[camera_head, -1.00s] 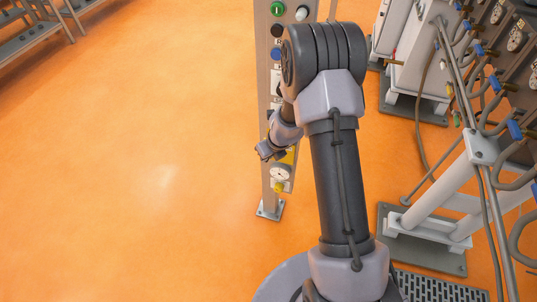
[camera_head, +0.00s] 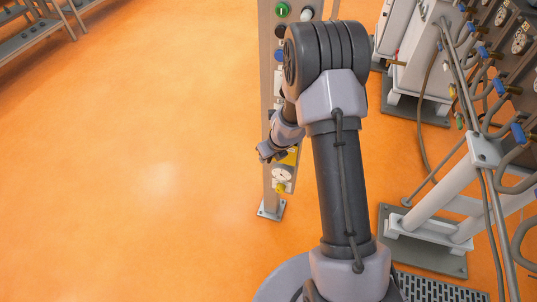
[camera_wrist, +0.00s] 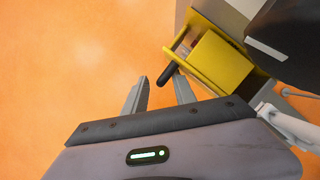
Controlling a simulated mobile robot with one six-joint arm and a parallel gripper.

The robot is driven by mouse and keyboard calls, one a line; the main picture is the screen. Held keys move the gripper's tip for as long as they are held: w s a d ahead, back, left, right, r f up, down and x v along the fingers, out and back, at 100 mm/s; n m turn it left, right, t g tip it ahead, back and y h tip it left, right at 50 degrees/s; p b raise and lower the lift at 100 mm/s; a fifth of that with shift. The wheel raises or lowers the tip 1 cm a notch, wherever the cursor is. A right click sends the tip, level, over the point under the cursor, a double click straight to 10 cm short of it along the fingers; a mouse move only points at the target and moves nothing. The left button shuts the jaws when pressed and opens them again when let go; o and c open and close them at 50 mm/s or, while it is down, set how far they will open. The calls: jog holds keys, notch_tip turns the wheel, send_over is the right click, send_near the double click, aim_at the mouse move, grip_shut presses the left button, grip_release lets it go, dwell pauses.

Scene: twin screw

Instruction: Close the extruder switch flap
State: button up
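The yellow switch box (camera_wrist: 218,62) is at the upper right of the wrist view. A thin yellow plate (camera_wrist: 182,42), seemingly its flap, stands along the box's left side; its exact angle is unclear. A black handle (camera_wrist: 167,74) sticks out at the lower left of the box. My gripper (camera_wrist: 160,79) is open, its two fingers apart, with the handle at or just beyond the gap between the tips; contact cannot be told. In the head view, a little yellow of the box (camera_head: 291,157) shows beside my gripper (camera_head: 264,153), partly hidden by my arm.
The control post (camera_head: 269,185) carries the box, with a green button (camera_head: 281,10), a blue button (camera_head: 279,55) and a gauge (camera_head: 281,175). Machines with hoses (camera_head: 480,150) stand to the right. The orange floor on the left is clear.

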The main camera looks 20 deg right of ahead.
jog(key=p+v, duration=0.8)
jog(key=v, duration=0.9)
jog(key=shift+r, duration=0.15)
